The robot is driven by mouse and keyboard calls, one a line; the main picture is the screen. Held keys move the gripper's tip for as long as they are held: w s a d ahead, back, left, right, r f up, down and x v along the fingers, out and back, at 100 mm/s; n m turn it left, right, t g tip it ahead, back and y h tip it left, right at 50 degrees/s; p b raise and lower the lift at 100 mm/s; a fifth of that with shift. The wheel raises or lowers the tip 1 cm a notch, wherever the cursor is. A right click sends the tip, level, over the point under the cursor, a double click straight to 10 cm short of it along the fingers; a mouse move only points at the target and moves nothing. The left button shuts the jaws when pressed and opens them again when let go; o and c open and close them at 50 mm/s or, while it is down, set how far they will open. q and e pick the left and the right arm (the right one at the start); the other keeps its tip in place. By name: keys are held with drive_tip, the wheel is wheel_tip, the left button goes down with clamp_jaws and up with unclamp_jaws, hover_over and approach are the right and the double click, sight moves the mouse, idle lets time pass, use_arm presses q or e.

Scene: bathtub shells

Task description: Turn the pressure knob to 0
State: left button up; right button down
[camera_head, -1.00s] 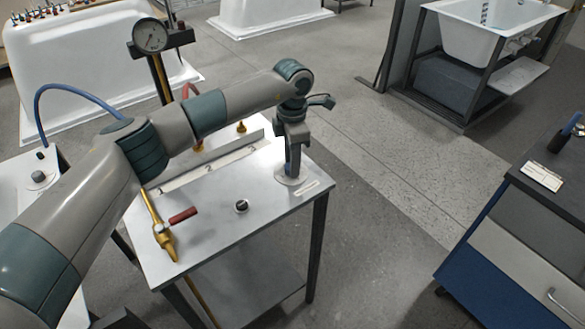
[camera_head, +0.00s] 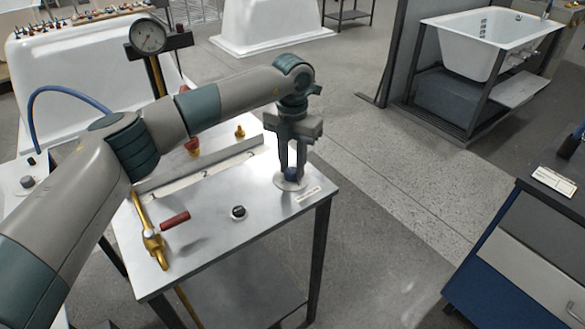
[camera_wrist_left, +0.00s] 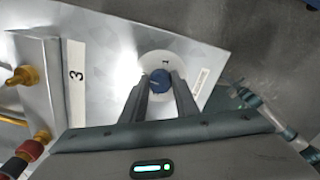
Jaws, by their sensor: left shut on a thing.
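The blue knob (camera_head: 291,174) sits on a pale round dial plate (camera_head: 285,184) near the right corner of the metal bench top (camera_head: 215,225). In the left wrist view the blue knob (camera_wrist_left: 160,79) shows between my fingertips, with a small mark above it on the dial plate (camera_wrist_left: 163,62). My left gripper (camera_head: 291,166) points straight down and is shut on the knob, one finger on each side; it also shows in the left wrist view (camera_wrist_left: 160,84). Which number the knob points to cannot be read. My right gripper is not in view.
A small black knob (camera_head: 239,212) and a brass valve with a red handle (camera_head: 174,221) stand on the bench. A pressure gauge (camera_head: 148,36) stands behind, with brass fittings (camera_head: 240,131) along the back. A blue cabinet (camera_head: 520,260) is at right, with open floor between.

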sight(292, 169)
use_arm(q)
drive_tip(key=shift+n, duration=0.3)
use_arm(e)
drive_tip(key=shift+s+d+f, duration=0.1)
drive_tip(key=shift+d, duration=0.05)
use_arm(q)
drive_tip(key=o, duration=1.1)
drive_tip(key=shift+c, duration=0.2)
drive_tip(key=shift+r, duration=0.2)
drive_tip(key=shift+r, duration=0.2)
wheel_tip(292, 169, up, 17)
drive_tip(key=b, duration=0.2)
drive_tip(key=shift+f, duration=0.15)
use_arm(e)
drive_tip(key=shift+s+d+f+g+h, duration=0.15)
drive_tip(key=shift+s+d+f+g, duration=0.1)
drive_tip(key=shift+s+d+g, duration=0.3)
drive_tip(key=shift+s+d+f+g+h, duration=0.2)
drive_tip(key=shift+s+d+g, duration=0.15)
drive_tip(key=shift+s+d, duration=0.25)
